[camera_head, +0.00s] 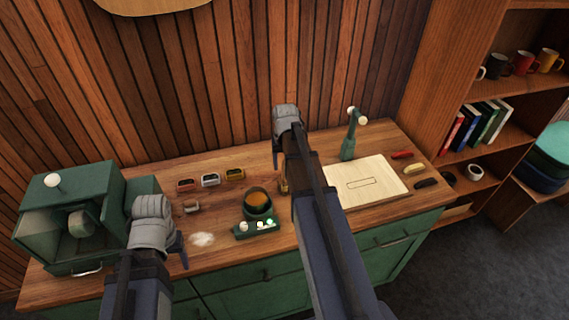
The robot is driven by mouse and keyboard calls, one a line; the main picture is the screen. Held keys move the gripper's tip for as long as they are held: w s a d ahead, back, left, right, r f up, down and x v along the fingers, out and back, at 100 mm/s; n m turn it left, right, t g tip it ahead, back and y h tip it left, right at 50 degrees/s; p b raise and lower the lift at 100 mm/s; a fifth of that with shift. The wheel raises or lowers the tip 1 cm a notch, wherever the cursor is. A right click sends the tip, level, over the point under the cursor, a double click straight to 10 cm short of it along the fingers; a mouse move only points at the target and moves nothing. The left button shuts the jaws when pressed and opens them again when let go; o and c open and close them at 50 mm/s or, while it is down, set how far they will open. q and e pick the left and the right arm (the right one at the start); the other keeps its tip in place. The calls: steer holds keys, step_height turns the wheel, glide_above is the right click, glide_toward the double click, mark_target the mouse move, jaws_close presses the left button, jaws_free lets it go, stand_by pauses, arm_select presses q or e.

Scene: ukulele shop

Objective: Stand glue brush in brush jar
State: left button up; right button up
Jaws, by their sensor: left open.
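My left gripper (178,248) is over the front left of the wooden counter, near a white patch, and is open with nothing visible in it. My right gripper (277,158) is over the back middle of the counter; its arm hides most of its fingers and the counter beneath. A green glue pot (258,203) with amber contents stands between the two arms. A small yellowish-brown thing (283,186) shows beside the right arm, mostly hidden; I cannot tell what it is. I cannot make out the glue brush or the brush jar.
A green machine (70,210) stands at the left end of the counter. Three small coloured boxes (210,180) line the back. A pale board (368,183), a green stand (348,148) and several small coloured pieces (415,168) are at the right. A shelf (480,150) stands beyond.

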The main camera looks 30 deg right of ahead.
steer(key=shift+r, duration=0.15)
steer(key=r+p, duration=0.5)
steer(key=s+r+p, duration=0.1)
steer(key=r+p, duration=0.1)
steer(key=shift+a+r+p, duration=0.2)
steer(key=shift+r+p, duration=0.1)
steer(key=shift+p, duration=0.1)
steer(key=shift+w, duration=0.1)
steer(key=shift+f, duration=0.1)
stand_by(0.5)
steer(key=shift+a, duration=0.1)
steer(key=s+a+f+n+b, duration=0.2)
steer(key=s+a+f+b, duration=0.1)
steer(key=a, duration=0.4)
steer(key=s+a+f+n+b, duration=0.2)
steer(key=s+a+f+b, duration=0.1)
steer(key=a, duration=0.5)
steer(key=s+a+f+n+g+b, duration=0.1)
steer(key=s+a+f+b, duration=0.2)
steer(key=a, duration=0.4)
steer(key=shift+s+a+f+n, duration=0.15)
steer(key=shift+a+n, duration=0.25)
steer(key=s+a+f+n+b, duration=0.2)
steer(key=s+a+f+b, duration=0.1)
steer(key=s+a, duration=0.3)
steer(key=shift+s+a+n+h, duration=0.3)
steer(key=shift+s+a+n, duration=0.1)
steer(key=shift+a, duration=0.2)
